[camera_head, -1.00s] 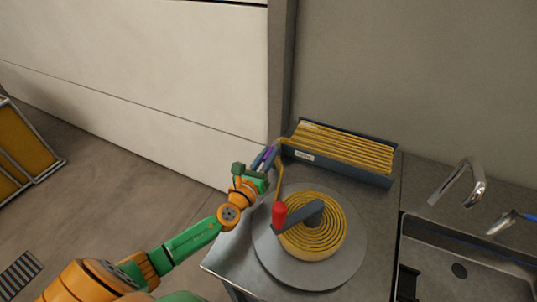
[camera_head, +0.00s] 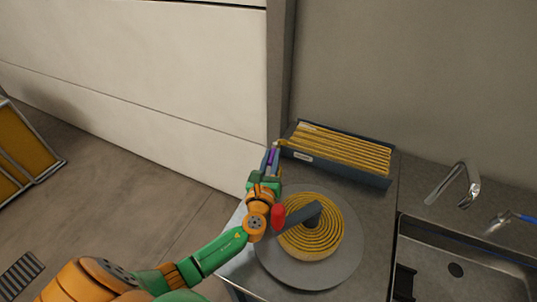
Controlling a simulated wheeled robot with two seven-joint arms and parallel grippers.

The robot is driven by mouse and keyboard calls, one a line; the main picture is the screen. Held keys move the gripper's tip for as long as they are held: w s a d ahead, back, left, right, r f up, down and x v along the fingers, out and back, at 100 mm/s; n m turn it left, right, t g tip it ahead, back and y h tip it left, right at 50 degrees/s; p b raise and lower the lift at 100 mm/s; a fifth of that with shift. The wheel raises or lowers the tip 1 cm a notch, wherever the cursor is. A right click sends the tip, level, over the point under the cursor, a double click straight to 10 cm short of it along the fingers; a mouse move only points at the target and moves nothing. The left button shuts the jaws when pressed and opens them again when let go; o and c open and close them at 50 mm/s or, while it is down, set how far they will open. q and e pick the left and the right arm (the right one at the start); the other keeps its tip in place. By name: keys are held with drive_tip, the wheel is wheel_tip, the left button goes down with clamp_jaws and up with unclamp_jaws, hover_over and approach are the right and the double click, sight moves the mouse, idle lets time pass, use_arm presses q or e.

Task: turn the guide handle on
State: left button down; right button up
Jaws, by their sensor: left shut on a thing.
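A dark crank bar (camera_head: 299,215) with a red knob (camera_head: 278,217) lies over a coil of yellow strip (camera_head: 322,240) on a round grey turntable (camera_head: 348,258). The knob is at the bar's left end, right beside my left wrist. My left gripper (camera_head: 273,155) reaches past the knob to the left end of a dark tray (camera_head: 345,172). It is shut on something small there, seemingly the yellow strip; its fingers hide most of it. No other guide handle can be made out. My right gripper is not in view.
Several yellow strips (camera_head: 340,149) lie in the tray at the back of the metal counter. A sink (camera_head: 475,262) with a tap (camera_head: 455,186) is at the right. A wall panel (camera_head: 130,80) stands close to the left of my gripper.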

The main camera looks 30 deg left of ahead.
use_arm(q)
drive_tip(key=shift+d+y, duration=0.1)
drive_tip(key=shift+y, duration=0.2)
drive_tip(key=c, duration=0.9)
unclamp_jaws()
drive_tip(key=shift+w, duration=0.1)
drive_tip(key=shift+o, duration=0.6)
drive_tip(key=shift+w+f, duration=0.1)
drive_tip(key=v, duration=0.6)
drive_tip(key=shift+s, duration=0.2)
drive_tip(key=shift+s+d, duration=0.15)
drive_tip(key=shift+s, duration=0.2)
